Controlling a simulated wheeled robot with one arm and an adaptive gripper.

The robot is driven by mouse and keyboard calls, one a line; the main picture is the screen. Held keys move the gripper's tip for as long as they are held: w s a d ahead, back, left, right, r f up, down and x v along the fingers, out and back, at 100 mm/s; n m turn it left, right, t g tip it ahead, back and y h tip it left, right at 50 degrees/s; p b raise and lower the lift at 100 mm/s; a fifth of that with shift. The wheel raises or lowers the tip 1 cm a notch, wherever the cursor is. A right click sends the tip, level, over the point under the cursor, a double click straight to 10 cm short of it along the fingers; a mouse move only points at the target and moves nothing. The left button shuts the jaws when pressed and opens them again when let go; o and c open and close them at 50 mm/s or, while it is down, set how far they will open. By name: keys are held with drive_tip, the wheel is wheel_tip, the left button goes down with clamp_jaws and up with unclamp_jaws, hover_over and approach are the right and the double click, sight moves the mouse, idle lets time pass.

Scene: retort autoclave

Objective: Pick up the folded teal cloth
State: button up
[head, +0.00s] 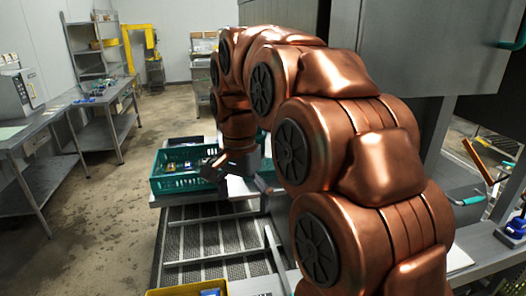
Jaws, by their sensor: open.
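I cannot make out the folded teal cloth for certain. A patch of teal (266,171) shows just right of my gripper, partly hidden by my arm, and I cannot tell whether it is cloth or part of a crate. My gripper (209,172) is open, at the right end of a teal crate (168,186) on the bench. The dark fingers overlap the crate's right side in the picture, and I cannot tell whether they touch it. My copper arm hides much of the bench behind it.
The crate holds small blue and pale items (181,167). A metal mesh conveyor (207,238) runs in front, with a yellow-rimmed bin (186,291) at the bottom edge. Steel tables (40,143) stand left, with open floor between. A grey cabinet (415,50) stands right.

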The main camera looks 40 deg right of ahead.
sight(266, 164)
drive_tip(key=w+d+r+m, duration=0.1)
drive_tip(key=d, duration=0.1)
drive_tip(key=w+d+r+m, duration=0.2)
drive_tip(key=w+d+r+m+p, duration=0.1)
drive_tip(key=w+d, duration=0.1)
drive_tip(key=shift+w+r+m, duration=0.1)
drive_tip(key=shift+r+m, duration=0.2)
drive_tip(key=shift+r, duration=0.1)
drive_tip(key=w+d+r+m, duration=0.1)
drive_tip(key=d, duration=0.1)
drive_tip(key=w+d+r+m+p, duration=0.1)
drive_tip(key=d+m, duration=0.1)
drive_tip(key=w+d+r+m, duration=0.1)
drive_tip(key=d, duration=0.1)
drive_tip(key=shift+d+r+m+t, duration=0.1)
drive_tip(key=shift+r+m+t, duration=0.1)
drive_tip(key=shift+m+t, duration=0.2)
drive_tip(key=shift+d+f, duration=0.1)
drive_tip(key=shift+f, duration=0.2)
wheel_tip(266, 164, down, 6)
drive_tip(key=b, duration=0.5)
drive_tip(key=shift+w+r, duration=0.1)
drive_tip(key=shift+w, duration=0.05)
drive_tip(key=shift+p, duration=0.4)
drive_tip(key=shift+f, duration=0.7)
drive_tip(key=c, duration=1.1)
